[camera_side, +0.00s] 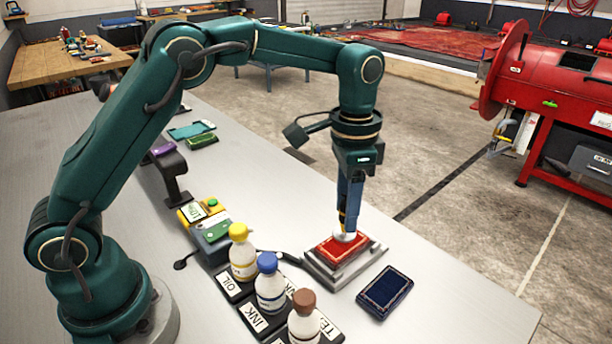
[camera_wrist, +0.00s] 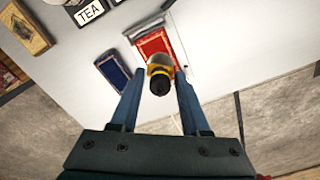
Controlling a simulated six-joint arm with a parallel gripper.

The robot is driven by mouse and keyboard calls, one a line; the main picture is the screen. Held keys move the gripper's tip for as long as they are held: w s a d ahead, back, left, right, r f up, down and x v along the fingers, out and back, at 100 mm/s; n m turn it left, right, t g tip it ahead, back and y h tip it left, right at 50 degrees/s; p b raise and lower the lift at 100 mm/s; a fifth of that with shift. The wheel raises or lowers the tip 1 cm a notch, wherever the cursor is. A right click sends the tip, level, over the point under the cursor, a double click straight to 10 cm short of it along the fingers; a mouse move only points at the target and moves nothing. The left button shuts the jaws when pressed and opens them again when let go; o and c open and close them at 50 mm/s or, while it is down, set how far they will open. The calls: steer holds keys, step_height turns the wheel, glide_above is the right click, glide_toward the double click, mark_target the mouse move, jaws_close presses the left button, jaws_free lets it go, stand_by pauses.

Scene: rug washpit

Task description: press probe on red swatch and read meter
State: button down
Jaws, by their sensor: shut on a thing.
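The red swatch (camera_side: 329,250) lies on a grey metal block on the bench; it also shows in the wrist view (camera_wrist: 149,45). My gripper (camera_side: 347,212) points straight down over it, shut on the probe, which has a pale end (camera_side: 345,236) at the swatch. In the wrist view the yellow and black probe (camera_wrist: 160,73) sits between the blue fingers. The pale end looks in contact with the swatch, but the exact touch is hidden. A yellow unit (camera_side: 190,213) and a grey unit with a green panel (camera_side: 214,231) stand left of the swatch; any reading is too small to make out.
A dark blue swatch (camera_side: 385,292) lies right of the block. Bottles with yellow (camera_side: 239,231), blue (camera_side: 267,262) and brown (camera_side: 304,300) caps stand close on the left, on labelled holders. A dark cable runs near the block. The bench's right edge is close behind.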

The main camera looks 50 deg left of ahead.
steer(key=shift+r, duration=2.5)
